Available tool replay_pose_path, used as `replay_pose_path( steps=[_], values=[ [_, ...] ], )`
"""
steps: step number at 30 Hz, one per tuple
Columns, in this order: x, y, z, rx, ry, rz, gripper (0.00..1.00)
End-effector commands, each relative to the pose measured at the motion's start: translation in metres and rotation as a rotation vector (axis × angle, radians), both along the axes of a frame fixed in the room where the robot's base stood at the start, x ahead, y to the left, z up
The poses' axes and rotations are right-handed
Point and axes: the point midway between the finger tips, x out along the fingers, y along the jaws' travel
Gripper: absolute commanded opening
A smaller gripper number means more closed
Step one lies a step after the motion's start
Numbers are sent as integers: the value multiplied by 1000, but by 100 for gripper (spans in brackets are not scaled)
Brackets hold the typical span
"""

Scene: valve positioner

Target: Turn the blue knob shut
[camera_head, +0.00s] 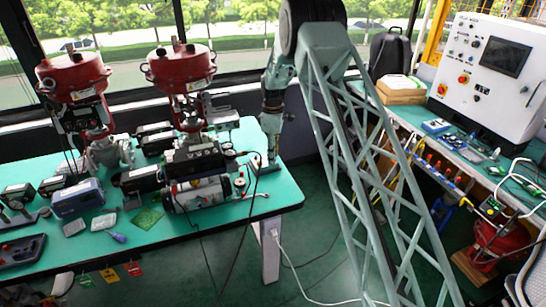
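Two valve assemblies with red round actuators stand on the green table (270,200). The right valve assembly (180,70) has a grey positioner body and a silver cylinder (200,193) at its base. My arm reaches down from above, and my gripper (264,166) is low over the table's right end, just right of that assembly. The gripper is small and dark here, so I cannot tell whether its fingers are open or shut, or whether they touch anything. I cannot clearly make out a blue knob; small fittings beside the gripper are too small to tell apart.
The left valve assembly (75,80), a blue-grey box (77,198) and small tools crowd the table's left side. A dark cable hangs over the front edge. A white control panel (490,75) stands on the right bench.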

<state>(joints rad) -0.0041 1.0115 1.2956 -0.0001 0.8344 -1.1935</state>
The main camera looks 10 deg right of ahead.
Motion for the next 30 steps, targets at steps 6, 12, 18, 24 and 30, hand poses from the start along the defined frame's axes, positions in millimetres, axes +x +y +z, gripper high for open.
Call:
replay_pose_path(
  steps=[6,12,18,24,30],
  values=[
    [0,0,0,0,0,0,32],
    [0,0,0,0,0,0,14],
    [0,0,0,0,0,-1,7],
    [0,0,0,0,0,-18,7],
    [0,0,0,0,0,-76,7]
  ],
)
